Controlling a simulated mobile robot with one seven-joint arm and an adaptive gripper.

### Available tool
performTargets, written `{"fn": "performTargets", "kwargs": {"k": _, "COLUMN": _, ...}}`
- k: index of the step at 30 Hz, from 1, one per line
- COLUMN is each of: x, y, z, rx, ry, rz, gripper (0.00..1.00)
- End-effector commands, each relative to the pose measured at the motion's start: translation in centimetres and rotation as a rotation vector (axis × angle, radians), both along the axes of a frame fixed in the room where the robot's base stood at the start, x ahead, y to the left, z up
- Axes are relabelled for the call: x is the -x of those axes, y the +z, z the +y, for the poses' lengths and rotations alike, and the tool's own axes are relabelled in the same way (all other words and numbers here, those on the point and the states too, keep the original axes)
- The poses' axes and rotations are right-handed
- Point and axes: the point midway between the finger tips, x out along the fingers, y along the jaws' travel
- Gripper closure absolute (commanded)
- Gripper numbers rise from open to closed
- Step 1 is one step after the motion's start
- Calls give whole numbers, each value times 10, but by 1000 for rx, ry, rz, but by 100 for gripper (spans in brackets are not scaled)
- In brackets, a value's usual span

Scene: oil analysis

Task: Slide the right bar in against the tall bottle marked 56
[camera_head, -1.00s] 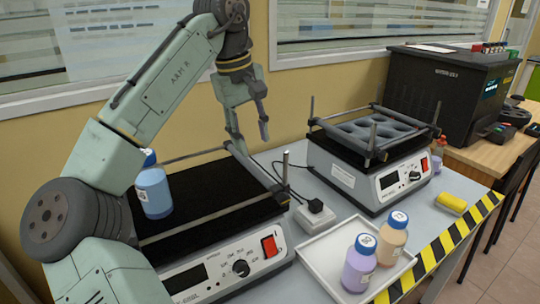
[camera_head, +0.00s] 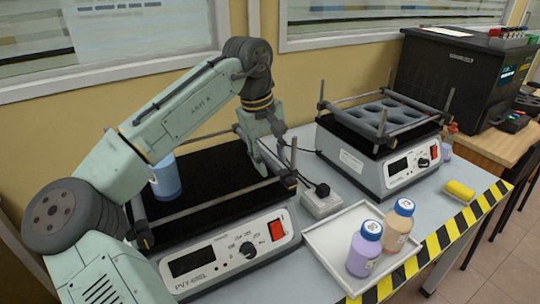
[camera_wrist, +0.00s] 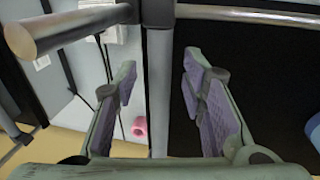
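The tall blue bottle (camera_head: 167,180) stands on the black platform of the near shaker (camera_head: 205,176), partly behind my arm. Its number is not readable. A bit of blue shows at the right edge of the wrist view (camera_wrist: 313,130). The right bar (camera_wrist: 160,85) runs lengthwise in the wrist view, with black platform on its right side. My gripper (camera_wrist: 158,78) is open, one finger on each side of this bar, with gaps between bar and fingers. In the head view my gripper (camera_head: 268,168) is down at the platform's right side, apart from the bottle.
A front bar (camera_head: 205,208) crosses the platform. A white tray (camera_head: 322,240) holds a purple bottle (camera_head: 365,248) and a tan bottle (camera_head: 398,226). A power adapter (camera_head: 322,202) and a second shaker (camera_head: 385,155) are to the right.

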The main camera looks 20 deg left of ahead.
Motion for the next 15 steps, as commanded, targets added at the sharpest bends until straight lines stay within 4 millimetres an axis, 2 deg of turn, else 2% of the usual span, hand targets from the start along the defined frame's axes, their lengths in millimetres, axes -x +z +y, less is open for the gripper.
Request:
{"fn": "performTargets", "kwargs": {"k": 5, "x": 0, "y": 0, "z": 0, "rx": 0, "ry": 0, "rz": 0, "gripper": 62}}
{"fn": "performTargets", "kwargs": {"k": 15, "x": 0, "y": 0, "z": 0, "rx": 0, "ry": 0, "rz": 0, "gripper": 85}}
